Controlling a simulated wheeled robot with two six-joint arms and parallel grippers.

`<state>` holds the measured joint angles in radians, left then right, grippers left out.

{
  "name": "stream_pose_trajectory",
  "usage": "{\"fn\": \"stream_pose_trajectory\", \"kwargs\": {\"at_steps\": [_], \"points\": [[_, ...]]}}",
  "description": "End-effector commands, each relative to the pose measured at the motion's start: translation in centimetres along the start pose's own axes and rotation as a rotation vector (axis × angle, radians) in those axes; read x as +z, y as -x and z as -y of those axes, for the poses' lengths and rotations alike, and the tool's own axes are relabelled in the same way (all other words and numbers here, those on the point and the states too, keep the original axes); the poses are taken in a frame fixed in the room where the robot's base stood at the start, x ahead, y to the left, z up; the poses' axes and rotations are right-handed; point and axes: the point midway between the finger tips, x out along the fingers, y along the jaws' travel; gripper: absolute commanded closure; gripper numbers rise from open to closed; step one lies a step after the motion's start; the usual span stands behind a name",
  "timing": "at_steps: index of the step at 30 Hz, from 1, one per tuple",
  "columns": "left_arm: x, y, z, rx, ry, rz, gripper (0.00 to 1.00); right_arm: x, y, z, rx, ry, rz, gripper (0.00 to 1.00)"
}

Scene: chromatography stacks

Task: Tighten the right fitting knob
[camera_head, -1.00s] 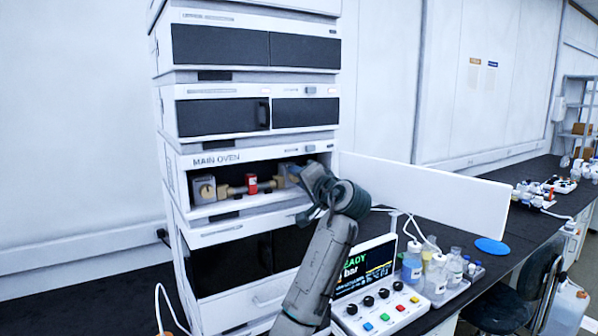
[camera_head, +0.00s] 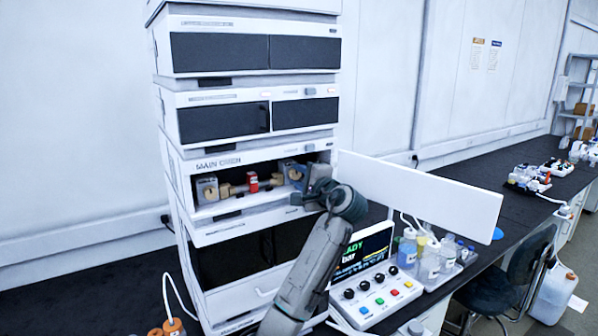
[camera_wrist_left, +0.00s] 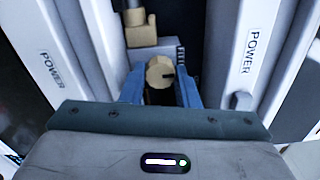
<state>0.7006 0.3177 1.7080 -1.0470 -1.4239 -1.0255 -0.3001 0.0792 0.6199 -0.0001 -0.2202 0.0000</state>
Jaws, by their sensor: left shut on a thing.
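The right fitting knob (camera_wrist_left: 160,72) is tan and round with a dark mark on its face; it shows in the left wrist view between two blue fingers. My left gripper (camera_wrist_left: 160,88) is shut on it. In the head view my left gripper (camera_head: 303,186) reaches into the right side of the open main oven (camera_head: 215,163) and hides the knob there. Inside the oven, a tan fitting (camera_head: 225,190), a red piece (camera_head: 251,182) and a grey block (camera_head: 207,188) at the left show. My right gripper is not in view.
The oven's white door (camera_head: 420,195) stands open to the right, close to my left arm. Oven walls flank the gripper closely.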

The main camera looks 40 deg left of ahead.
Motion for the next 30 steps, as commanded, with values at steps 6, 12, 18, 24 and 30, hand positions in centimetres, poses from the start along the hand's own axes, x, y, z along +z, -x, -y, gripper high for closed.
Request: {"fn": "stream_pose_trajectory", "kwargs": {"at_steps": [6,12,18,24,30], "points": [[-0.05,0.02,-0.05,0.001,-0.026,-0.001,0.95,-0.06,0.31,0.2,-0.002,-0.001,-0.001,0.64],[-0.06,0.02,-0.1,0.001,-0.027,-0.001,0.95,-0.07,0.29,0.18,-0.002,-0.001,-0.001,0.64],[-0.06,0.03,-0.12,0.001,-0.027,-0.001,0.62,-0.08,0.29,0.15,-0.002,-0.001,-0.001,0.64],[-0.08,0.02,-0.23,0.004,-0.028,-0.001,0.5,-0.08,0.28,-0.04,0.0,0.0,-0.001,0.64],[-0.11,0.03,-0.37,0.006,-0.029,-0.001,0.5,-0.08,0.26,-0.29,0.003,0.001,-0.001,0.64]]}}
